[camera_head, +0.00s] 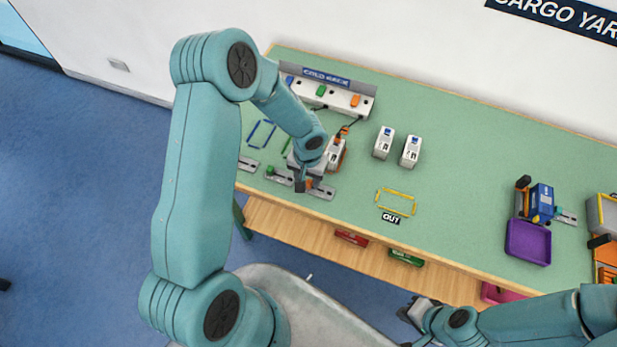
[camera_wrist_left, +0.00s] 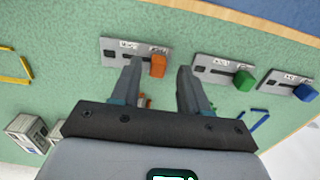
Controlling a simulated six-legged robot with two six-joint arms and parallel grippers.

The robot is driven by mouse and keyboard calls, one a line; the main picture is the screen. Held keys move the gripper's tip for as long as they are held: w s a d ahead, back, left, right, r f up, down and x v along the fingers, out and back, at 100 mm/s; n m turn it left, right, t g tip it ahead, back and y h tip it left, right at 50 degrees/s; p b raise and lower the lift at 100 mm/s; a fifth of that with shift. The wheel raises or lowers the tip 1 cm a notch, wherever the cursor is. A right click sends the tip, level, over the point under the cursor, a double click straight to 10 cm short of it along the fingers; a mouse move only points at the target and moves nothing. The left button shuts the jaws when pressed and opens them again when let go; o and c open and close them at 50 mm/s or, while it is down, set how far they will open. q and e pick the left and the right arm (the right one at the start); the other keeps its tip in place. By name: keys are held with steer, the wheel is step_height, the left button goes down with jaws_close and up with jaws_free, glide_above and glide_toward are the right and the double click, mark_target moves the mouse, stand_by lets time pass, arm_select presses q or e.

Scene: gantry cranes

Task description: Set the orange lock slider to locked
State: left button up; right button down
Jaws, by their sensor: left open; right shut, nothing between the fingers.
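The orange lock slider (camera_wrist_left: 158,66) is a small orange block on a grey slotted plate (camera_wrist_left: 116,46). In the left wrist view it sits at the right end of its slot; the tiny end labels are too blurred to read. In the head view its plate (camera_head: 322,191) is near the table's front edge, with the knob partly hidden by my gripper. My left gripper (camera_wrist_left: 160,68) is open, its fingertips on either side of the orange slider in the picture; contact cannot be told. My right gripper (camera_head: 418,308) is shut and empty, in front of the table.
A green slider (camera_wrist_left: 244,80) and a blue slider (camera_wrist_left: 306,92) sit on similar plates alongside. A white socket rack (camera_head: 330,96) stands behind. Two white units (camera_head: 410,151) and a yellow outline (camera_head: 396,202) are to the right. The table middle is mostly clear.

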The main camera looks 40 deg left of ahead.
arm_select(q)
steer(key=shift+w+d+f, duration=0.15)
steer(key=shift+f, duration=0.45)
steer(key=shift+c, duration=0.3)
